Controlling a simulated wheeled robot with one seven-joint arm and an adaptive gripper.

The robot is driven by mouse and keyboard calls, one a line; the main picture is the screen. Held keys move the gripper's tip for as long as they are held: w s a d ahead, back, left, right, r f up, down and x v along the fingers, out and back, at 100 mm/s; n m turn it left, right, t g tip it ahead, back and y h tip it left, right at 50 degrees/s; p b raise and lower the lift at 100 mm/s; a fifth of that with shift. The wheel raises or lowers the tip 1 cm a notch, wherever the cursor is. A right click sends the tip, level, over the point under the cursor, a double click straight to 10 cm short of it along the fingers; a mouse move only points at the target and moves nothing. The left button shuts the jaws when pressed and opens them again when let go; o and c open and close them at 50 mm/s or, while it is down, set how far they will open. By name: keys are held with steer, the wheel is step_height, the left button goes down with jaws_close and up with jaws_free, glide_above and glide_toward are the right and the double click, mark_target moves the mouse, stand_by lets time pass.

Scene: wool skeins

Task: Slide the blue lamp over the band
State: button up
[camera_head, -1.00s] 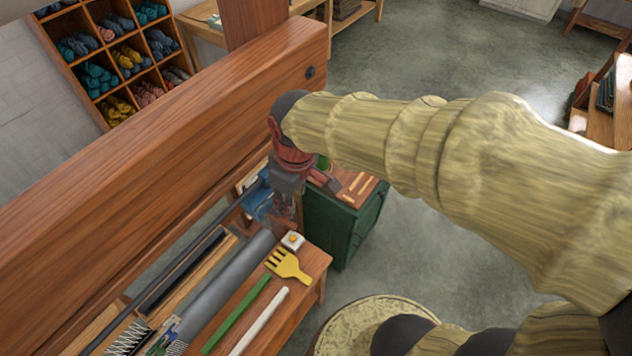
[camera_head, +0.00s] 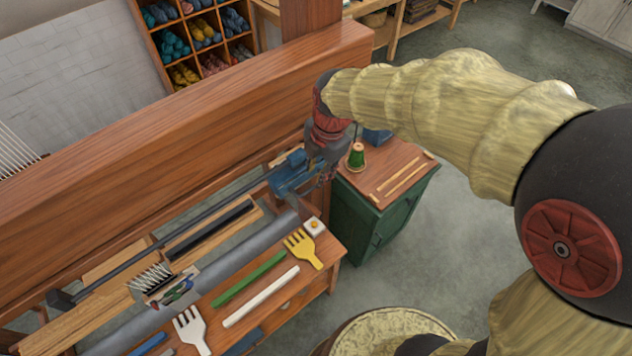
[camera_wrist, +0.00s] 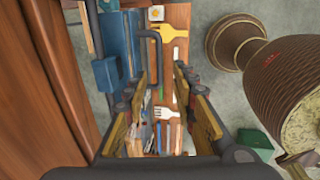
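The blue lamp (camera_head: 290,178) sits at the far right end of a dark rail (camera_head: 185,222). In the wrist view its blue body (camera_wrist: 118,45) is left of my fingers. A dark bent handle (camera_wrist: 153,45) extends between the fingers; I cannot tell whether they touch it. My gripper (camera_head: 318,178) is beside the lamp in the head view, partly hiding it. In the wrist view my gripper (camera_wrist: 160,78) is open, with a wide gap between its fingertips. A small patch with coloured threads (camera_head: 178,292), perhaps the band, lies well left of the lamp, beside upright pins (camera_head: 150,280).
A thick wooden beam (camera_head: 190,130) runs behind the rail. A yellow fork (camera_head: 303,247), green stick (camera_head: 249,278), white stick (camera_head: 261,296) and white fork (camera_head: 190,328) lie on the bench in front. A green cabinet (camera_head: 375,225) stands at right, carrying a green spool (camera_head: 357,155).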

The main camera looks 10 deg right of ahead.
mark_target(313, 186)
steer(key=f, duration=0.4)
steer(key=w+a+f, duration=0.1)
steer(key=f, duration=0.1)
steer(key=shift+w+f+p, duration=0.1)
steer(key=shift+f+p, duration=0.25)
steer(key=shift+p, duration=0.05)
steer(key=shift+c, duration=0.8)
jaws_close()
